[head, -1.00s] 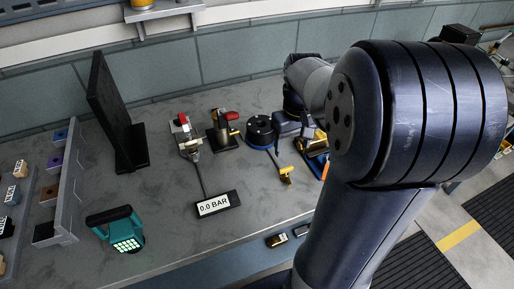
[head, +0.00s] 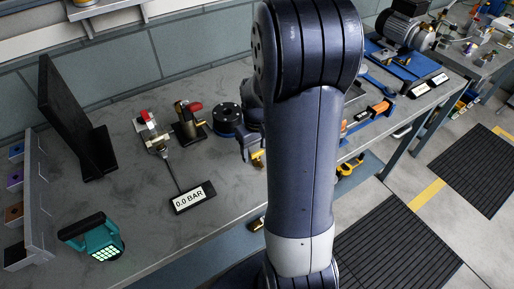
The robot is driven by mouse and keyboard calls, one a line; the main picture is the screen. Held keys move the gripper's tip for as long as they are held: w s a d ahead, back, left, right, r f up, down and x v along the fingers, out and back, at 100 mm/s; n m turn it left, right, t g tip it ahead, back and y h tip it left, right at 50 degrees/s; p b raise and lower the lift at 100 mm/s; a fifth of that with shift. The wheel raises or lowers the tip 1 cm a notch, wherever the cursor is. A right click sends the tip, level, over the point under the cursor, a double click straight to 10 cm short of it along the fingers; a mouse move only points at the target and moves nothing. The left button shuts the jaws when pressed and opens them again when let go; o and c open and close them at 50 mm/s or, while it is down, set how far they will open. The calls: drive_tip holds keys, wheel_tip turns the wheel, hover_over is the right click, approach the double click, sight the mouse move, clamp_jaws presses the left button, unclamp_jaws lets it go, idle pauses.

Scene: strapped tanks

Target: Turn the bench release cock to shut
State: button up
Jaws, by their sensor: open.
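A small fitting with a yellow lever (head: 258,158) lies on the bench (head: 140,210), mostly hidden behind my arm. It may be the release cock; I cannot tell for sure. Left of it stand a brass fitting with a red handle (head: 190,125) on a dark base and a grey valve with a red cap (head: 145,118), joined by a line to a sign reading 0.0 BAR (head: 192,198). My gripper (head: 249,152) is open, just above or beside the yellow lever. My arm hides part of it, and contact cannot be judged.
A tall black plate (head: 72,125), a teal device with lit keys (head: 97,238) and a grey rack (head: 40,200) are at left. Blue trays and a motor (head: 405,30) are at right.

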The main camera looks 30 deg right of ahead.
drive_tip(key=shift+c, duration=0.2)
drive_tip(key=c, duration=0.9)
drive_tip(key=shift+c, duration=0.2)
drive_tip(key=shift+m, duration=0.4)
drive_tip(key=m, duration=0.4)
drive_tip(key=shift+b, duration=0.4)
drive_tip(key=m, duration=0.4)
drive_tip(key=shift+m+b, duration=0.3)
drive_tip(key=m, duration=0.8)
drive_tip(key=shift+b, duration=0.3)
drive_tip(key=shift+m, duration=0.4)
